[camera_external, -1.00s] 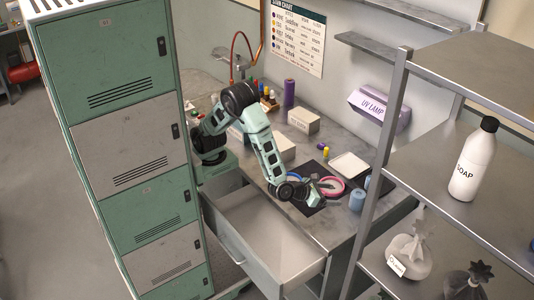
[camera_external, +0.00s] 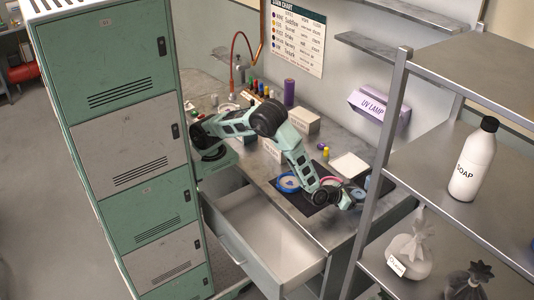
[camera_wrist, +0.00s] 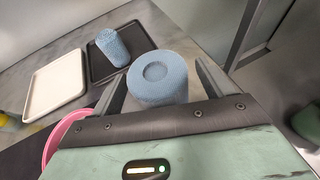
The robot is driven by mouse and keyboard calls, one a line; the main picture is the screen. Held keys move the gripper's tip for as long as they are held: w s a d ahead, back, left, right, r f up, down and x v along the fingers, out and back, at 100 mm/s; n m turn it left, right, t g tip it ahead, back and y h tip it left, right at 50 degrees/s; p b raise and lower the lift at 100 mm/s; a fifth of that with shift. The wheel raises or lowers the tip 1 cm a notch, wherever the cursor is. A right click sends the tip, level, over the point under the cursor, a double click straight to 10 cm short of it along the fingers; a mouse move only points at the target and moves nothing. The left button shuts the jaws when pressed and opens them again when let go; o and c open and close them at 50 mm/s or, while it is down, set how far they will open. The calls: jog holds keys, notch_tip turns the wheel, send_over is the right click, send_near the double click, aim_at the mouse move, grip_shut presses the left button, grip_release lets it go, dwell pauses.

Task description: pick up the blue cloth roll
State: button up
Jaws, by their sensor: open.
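A blue cloth roll (camera_wrist: 158,82) stands between the two fingers of my gripper (camera_wrist: 160,70) in the wrist view, its round end with a hollow facing the camera. The fingers are open, one on each side of it; I cannot tell whether they touch it. A second blue roll (camera_wrist: 112,47) sits farther off on a dark tray (camera_wrist: 101,65). In the external view my gripper (camera_external: 351,197) is low over the right front of the worktop, and the near roll is mostly hidden by it.
A white tray (camera_wrist: 55,84) lies left of the dark tray. A pink ring (camera_wrist: 58,135) is close to my gripper's left side. A blue ring (camera_external: 288,183) lies further left on the worktop. An open drawer (camera_external: 262,235) juts out in front. A metal shelf post (camera_external: 385,150) stands on the right.

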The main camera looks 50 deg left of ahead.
jog(key=shift+x, duration=1)
jog(key=c, duration=1.1)
jog(key=shift+r, duration=0.15)
